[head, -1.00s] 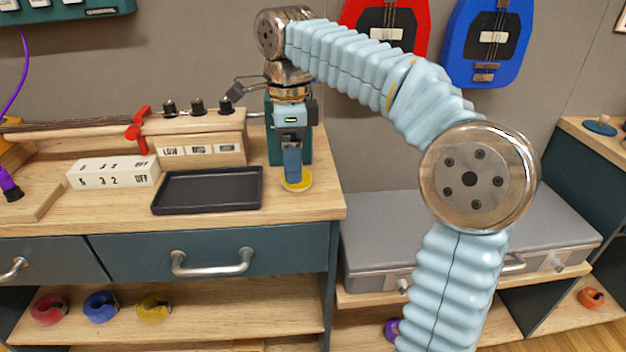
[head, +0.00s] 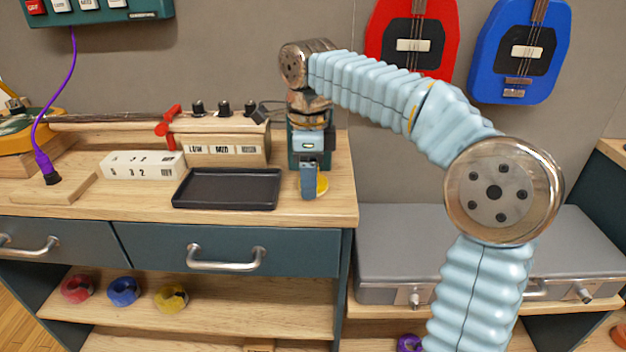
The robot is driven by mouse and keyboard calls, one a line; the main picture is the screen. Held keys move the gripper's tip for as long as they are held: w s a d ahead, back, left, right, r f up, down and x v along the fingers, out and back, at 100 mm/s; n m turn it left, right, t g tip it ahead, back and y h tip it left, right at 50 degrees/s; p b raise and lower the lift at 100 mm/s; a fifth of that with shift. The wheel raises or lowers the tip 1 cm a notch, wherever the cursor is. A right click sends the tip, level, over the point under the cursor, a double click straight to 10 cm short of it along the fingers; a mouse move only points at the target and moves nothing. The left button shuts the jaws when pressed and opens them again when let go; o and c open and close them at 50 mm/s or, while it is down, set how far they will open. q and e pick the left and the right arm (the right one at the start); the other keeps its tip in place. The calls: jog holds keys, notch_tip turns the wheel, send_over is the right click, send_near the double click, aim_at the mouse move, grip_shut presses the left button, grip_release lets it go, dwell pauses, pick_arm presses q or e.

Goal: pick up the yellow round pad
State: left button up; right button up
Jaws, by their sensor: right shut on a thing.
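The yellow round pad (head: 322,184) is at the right end of the wooden workbench top (head: 225,223), right of the black tray. My right gripper (head: 310,192) points down at it, its blue fingers shut on the pad and covering its left part. The pad sits low, at about the height of the bench top; I cannot tell whether it touches the wood. My left gripper is not in view.
The empty black tray (head: 226,203) lies just left of my gripper. A white block with numbers (head: 143,165) and a wooden box with knobs (head: 222,150) stand behind and left. A grey case (head: 400,240) lies lower right.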

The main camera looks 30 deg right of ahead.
jog(key=shift+r, duration=0.15)
jog(key=shift+r, duration=0.3)
notch_tip(320, 180, up, 2)
jog(key=shift+r, duration=0.25)
jog(key=s+a+r, duration=0.6)
jog(key=s+r, duration=0.3)
jog(key=s, duration=0.3)
jog(key=shift+s+r, duration=0.3)
jog(key=shift+s, duration=0.1)
